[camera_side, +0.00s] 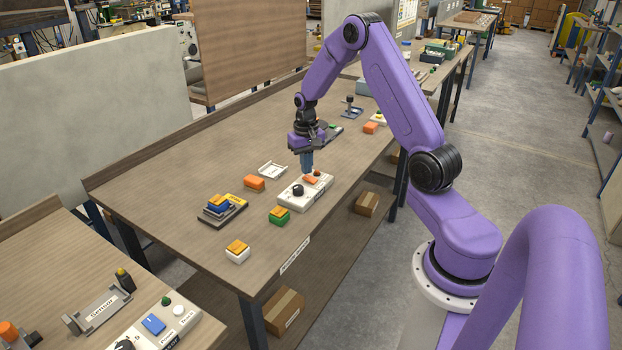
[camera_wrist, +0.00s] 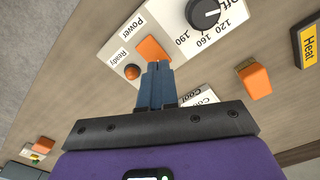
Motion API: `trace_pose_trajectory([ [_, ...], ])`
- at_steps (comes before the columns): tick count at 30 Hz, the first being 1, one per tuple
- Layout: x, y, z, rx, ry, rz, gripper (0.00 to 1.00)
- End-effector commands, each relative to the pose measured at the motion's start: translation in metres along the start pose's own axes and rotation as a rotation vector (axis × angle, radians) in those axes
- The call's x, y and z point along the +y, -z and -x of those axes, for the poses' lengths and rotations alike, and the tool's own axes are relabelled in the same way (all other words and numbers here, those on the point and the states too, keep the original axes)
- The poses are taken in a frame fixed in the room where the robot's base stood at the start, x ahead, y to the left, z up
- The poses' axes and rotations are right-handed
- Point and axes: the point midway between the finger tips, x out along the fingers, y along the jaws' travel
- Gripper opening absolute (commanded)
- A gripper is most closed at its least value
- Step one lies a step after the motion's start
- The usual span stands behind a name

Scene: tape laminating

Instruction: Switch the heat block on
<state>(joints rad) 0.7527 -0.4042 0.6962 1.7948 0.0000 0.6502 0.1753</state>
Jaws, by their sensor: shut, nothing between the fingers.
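The white control box (camera_side: 293,203) sits near the table's front edge. In the wrist view the box (camera_wrist: 113,48) carries an orange Power switch (camera_wrist: 153,48), a brown-orange Ready lamp (camera_wrist: 132,72) and a black dial (camera_wrist: 203,12) marked 120, 160 and 190. I cannot tell whether the lamp is lit. My gripper (camera_side: 307,172) points down over the box, its fingers shut and empty. In the wrist view the fingertips (camera_wrist: 156,66) are right beside the switch; contact cannot be told. The dark heat block (camera_side: 237,211) with a yellow Heat label (camera_wrist: 308,45) stands to the left.
An orange block (camera_side: 254,183) and a white Cool tray (camera_side: 272,170) lie behind the box. An orange-topped green block (camera_side: 279,215) and an orange-topped white block (camera_side: 237,251) stand in front and to the left. Bare tabletop (camera_side: 185,180) lies at the far left.

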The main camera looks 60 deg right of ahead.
Motion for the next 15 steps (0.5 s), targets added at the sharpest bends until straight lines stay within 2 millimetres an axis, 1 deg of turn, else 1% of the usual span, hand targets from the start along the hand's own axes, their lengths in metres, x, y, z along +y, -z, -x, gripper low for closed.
trace_pose_trajectory([
  [15,-0.0001,-0.0002,-0.0072,-0.001,0.000,0.000,0.00],
])
